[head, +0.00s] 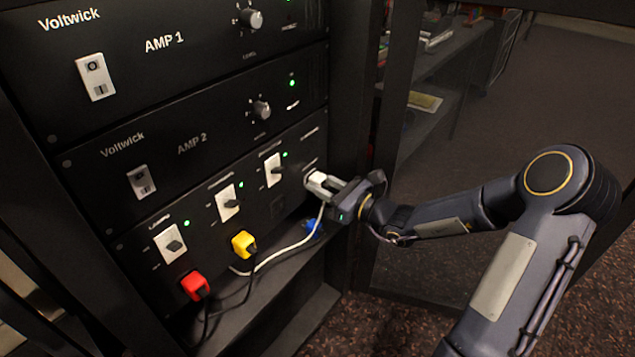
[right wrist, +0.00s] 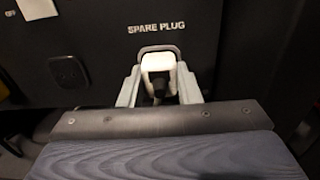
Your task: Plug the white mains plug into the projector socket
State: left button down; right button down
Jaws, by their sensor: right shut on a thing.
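The white mains plug (head: 317,183) is between the fingers of my right gripper (head: 332,187), at the right end of the lower rack panel. In the right wrist view the white plug (right wrist: 158,66) sits between both fingers, just under the words SPARE PLUG, against or very close to a holder there. Whether it is seated in the holder cannot be told. Its white cable (head: 290,246) hangs down to the shelf. An empty dark socket (head: 278,207), apparently the projector one, is left of the plug, below the third switch; it also shows in the right wrist view (right wrist: 68,72). My left gripper is out of view.
A red plug (head: 195,286) and a yellow plug (head: 243,244) are in sockets farther left. A blue object (head: 312,228) lies below my right gripper near the shelf (head: 272,283). A rack post (head: 350,100) stands close behind the gripper.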

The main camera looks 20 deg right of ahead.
aim_at(324, 185)
jog(key=shift+s, duration=0.1)
